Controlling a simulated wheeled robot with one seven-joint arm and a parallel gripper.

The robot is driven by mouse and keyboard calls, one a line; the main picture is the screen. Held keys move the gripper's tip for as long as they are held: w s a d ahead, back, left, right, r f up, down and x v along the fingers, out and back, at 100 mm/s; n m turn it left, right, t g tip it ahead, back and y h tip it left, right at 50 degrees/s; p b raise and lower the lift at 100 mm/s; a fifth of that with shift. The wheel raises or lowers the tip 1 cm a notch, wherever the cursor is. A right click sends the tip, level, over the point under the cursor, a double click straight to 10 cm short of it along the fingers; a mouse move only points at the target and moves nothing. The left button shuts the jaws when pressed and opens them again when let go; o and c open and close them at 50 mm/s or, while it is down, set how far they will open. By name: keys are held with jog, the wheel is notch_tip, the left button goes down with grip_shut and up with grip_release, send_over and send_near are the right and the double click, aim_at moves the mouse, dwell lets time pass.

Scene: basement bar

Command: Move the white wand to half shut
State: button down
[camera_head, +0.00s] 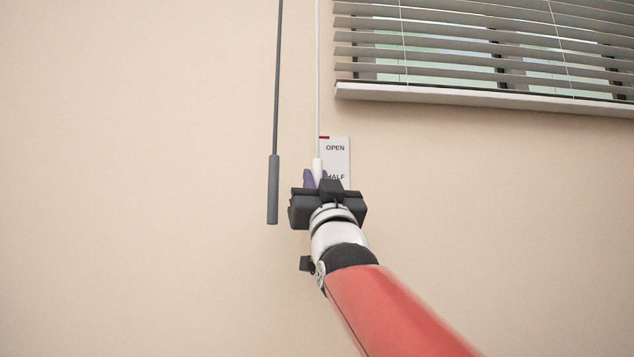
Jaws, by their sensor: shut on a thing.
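The white wand (317,90) hangs down the wall, left of the window blind. It is a thin rod with a thicker white handle (317,165) at its lower end. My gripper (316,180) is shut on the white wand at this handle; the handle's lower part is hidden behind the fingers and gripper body. A white label plate (337,152) is on the wall just right of the handle. It reads OPEN near its top, with a red mark at its upper left corner, and HALF lower down. Its lower part is hidden by my gripper.
A grey wand (273,190) with a thicker grey handle hangs left of the white wand, apart from my gripper. The wall to the left and below is bare.

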notch_tip(320, 180, down, 6)
jog(key=b, duration=0.5)
jog(key=shift+r, duration=0.25)
jog(key=c, duration=1.3)
grip_release()
jog(key=shift+c, duration=0.2)
jog(key=shift+s+d+f+b, duration=0.1)
jog(key=shift+s+f+b, duration=0.15)
jog(key=shift+f+b, duration=0.2)
jog(key=a+b+v, duration=0.1)
jog(key=b+v, duration=0.1)
jog(key=v, duration=0.4)
jog(key=shift+s+d+f+b, duration=0.2)
jog(key=shift+s+d+b, duration=0.2)
jog(key=shift+d, duration=0.15)
